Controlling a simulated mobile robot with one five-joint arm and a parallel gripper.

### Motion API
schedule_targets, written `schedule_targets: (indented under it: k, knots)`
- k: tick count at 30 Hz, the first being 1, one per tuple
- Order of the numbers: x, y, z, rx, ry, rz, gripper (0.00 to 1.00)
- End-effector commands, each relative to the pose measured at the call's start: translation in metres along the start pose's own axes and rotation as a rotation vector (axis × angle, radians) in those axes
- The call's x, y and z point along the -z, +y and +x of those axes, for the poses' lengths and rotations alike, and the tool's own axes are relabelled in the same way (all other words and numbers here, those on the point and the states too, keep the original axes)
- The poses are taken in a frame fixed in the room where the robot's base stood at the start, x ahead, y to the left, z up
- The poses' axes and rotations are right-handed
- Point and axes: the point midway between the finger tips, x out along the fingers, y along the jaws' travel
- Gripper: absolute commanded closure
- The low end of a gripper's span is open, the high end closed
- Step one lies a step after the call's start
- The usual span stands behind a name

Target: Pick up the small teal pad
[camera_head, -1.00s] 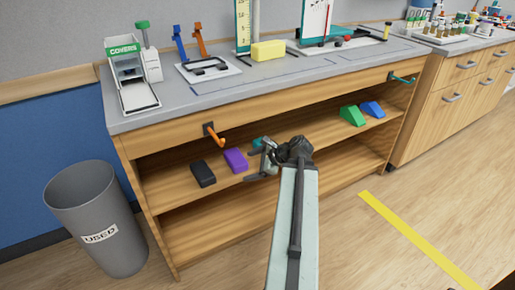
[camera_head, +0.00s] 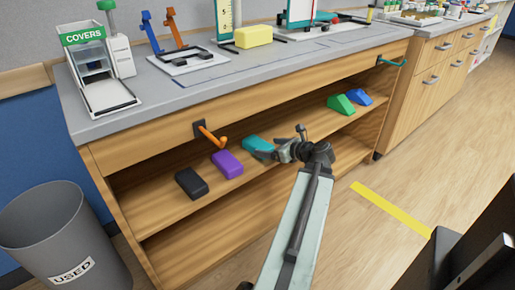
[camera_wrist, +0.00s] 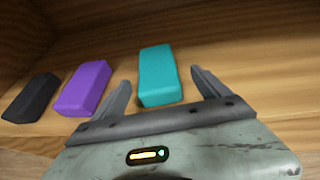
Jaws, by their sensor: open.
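The small teal pad (camera_head: 257,144) lies on the upper open shelf under the counter, right of a purple pad. In the wrist view the teal pad (camera_wrist: 157,76) sits between the two fingers, nearer the left fingertip. My gripper (camera_wrist: 162,85) is open, with a finger on each side of the pad's near part. In the head view my gripper (camera_head: 270,152) is at the shelf's front, partly covering the teal pad's right end.
A purple pad (camera_head: 228,164) and a black pad (camera_head: 191,183) lie left on the shelf (camera_head: 160,212). Green (camera_head: 341,105) and blue (camera_head: 360,97) wedges lie farther right. An orange hook (camera_head: 211,135) sticks out above the shelf. A grey bin (camera_head: 55,235) stands at left.

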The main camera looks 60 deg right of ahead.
Motion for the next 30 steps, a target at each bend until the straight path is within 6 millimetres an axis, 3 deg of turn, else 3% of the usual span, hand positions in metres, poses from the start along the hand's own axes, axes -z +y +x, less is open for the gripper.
schedule_targets:
  k: [2,8,16,22,23,27,30]
  knots:
    - [0.003,0.000,0.012,-0.002,0.001,-0.001,0.15]
    - [0.001,0.001,0.021,-0.001,0.001,-0.002,0.15]
    - [0.002,0.003,0.064,-0.002,0.001,-0.002,0.15]
    - [-0.001,0.003,0.065,0.001,0.001,-0.001,0.15]
    - [-0.001,0.003,0.065,0.001,0.001,-0.001,0.17]
    - [-0.001,0.003,0.065,0.001,0.001,-0.001,0.56]
    - [-0.001,0.003,0.065,0.001,0.001,-0.001,0.79]
